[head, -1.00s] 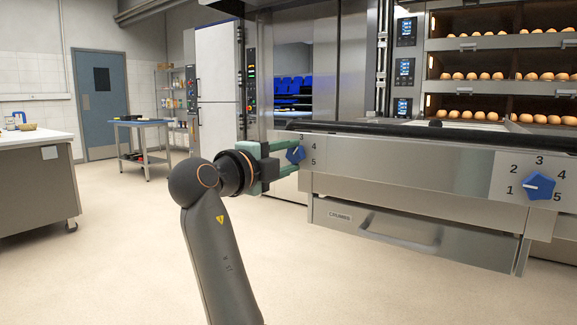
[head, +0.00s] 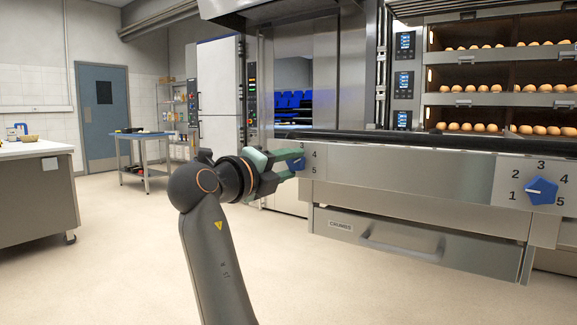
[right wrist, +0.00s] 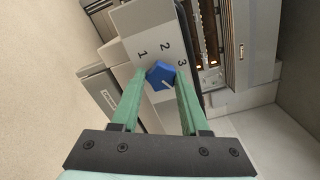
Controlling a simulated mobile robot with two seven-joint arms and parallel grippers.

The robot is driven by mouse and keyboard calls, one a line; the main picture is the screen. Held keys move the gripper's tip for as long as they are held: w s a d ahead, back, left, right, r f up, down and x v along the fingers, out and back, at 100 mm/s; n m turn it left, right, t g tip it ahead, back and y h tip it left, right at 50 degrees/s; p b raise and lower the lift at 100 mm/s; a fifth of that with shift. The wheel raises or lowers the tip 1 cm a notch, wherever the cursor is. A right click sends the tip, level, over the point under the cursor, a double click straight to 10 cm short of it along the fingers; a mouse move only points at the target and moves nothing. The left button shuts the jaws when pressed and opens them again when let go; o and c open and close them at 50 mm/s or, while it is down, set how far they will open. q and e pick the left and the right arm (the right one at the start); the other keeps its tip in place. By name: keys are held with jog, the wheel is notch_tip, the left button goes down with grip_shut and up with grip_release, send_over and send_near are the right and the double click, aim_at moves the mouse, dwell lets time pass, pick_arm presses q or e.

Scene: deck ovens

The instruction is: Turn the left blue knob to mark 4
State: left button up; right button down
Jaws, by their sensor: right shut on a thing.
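The left blue knob (head: 297,164) sits on the left end of the steel oven panel. Marks 4 and 5 show to its right in the head view. My right gripper (head: 295,161) is shut on this knob, with its green fingers on either side. In the right wrist view the knob (right wrist: 160,74) sits between the fingertips, with marks 1, 2 and 3 printed around it. A short white pointer line shows on the knob's face; which mark it points to I cannot tell surely. My left gripper is out of view.
A second blue knob (head: 541,190) with marks 1 to 5 is at the panel's right end. A drawer with a handle (head: 400,244) hangs below the panel. A dark rail (head: 430,140) runs along its top.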

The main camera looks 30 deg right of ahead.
jog(key=shift+c, duration=2)
grip_release()
jog(key=p+v, duration=0.2)
jog(key=v, duration=1)
jog(key=shift+a, duration=0.25)
jog(key=shift+s+f, duration=0.1)
jog(key=shift+s, duration=0.05)
